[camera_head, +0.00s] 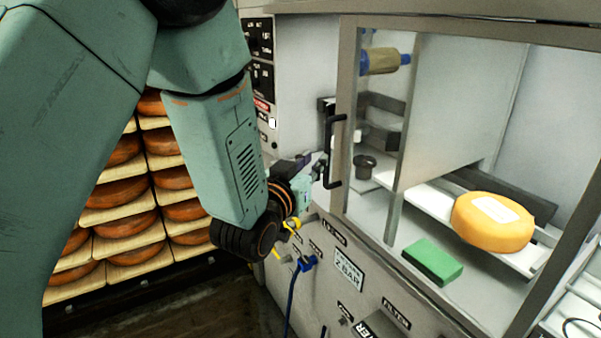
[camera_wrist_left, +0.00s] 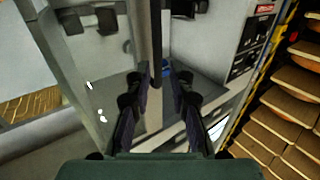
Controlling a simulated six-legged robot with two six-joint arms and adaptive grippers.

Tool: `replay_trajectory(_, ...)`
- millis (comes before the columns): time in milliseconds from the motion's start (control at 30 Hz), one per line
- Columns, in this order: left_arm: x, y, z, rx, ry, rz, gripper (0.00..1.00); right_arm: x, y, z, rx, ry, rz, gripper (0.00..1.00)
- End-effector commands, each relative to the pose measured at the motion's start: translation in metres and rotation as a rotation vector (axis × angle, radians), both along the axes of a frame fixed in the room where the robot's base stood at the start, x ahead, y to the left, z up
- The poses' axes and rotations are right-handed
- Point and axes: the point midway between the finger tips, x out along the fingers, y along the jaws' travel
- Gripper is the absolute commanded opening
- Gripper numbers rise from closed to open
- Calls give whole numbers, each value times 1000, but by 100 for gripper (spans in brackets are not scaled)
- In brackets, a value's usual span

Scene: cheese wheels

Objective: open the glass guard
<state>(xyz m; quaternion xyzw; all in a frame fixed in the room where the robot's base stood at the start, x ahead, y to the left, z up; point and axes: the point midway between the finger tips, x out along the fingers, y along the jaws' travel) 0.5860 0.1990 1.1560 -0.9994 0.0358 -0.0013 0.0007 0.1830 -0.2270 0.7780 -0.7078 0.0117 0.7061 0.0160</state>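The glass guard (camera_head: 345,110) is a metal-framed clear panel across the front of the machine, and it looks closed. A black vertical handle (camera_head: 330,152) sits on its left frame post. My left gripper (camera_head: 317,168) is just left of the handle, with its fingers toward it. In the left wrist view, the two fingers of my left gripper (camera_wrist_left: 157,88) are apart, with nothing clamped between them. The dark handle (camera_wrist_left: 156,45) is ahead of the fingertips, roughly centred between them; whether they touch it I cannot tell. My right gripper is not in view.
Behind the glass are a yellow cheese wheel (camera_head: 492,222), a green block (camera_head: 433,261) and a dark cup (camera_head: 364,167). A control panel (camera_head: 260,60) is left of the guard. Racks of cheese wheels (camera_head: 125,192) stand at the left. A blue plug and cable (camera_head: 305,263) hang below the gripper.

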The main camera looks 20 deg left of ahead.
Motion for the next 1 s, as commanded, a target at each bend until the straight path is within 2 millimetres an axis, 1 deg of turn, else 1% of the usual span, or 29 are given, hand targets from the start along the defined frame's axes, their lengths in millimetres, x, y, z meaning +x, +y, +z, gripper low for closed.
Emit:
replay_trajectory(33,-9,1,-1,0,3,1,22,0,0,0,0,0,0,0)
replay_trajectory(133,-25,3,0,-1,2,1,22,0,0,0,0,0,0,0)
replay_trajectory(200,-34,4,0,-1,2,1,22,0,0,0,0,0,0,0)
replay_trajectory(333,-44,5,0,-2,0,1,22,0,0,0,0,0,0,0)
replay_trajectory(500,-49,5,0,-1,0,1,22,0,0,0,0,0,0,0)
replay_trajectory(867,-48,5,0,-1,0,1,22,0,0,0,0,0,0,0)
replay_trajectory(933,-48,5,-3,2,13,2,22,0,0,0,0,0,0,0)
replay_trajectory(1000,-49,6,-13,9,60,5,22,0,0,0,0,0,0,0)
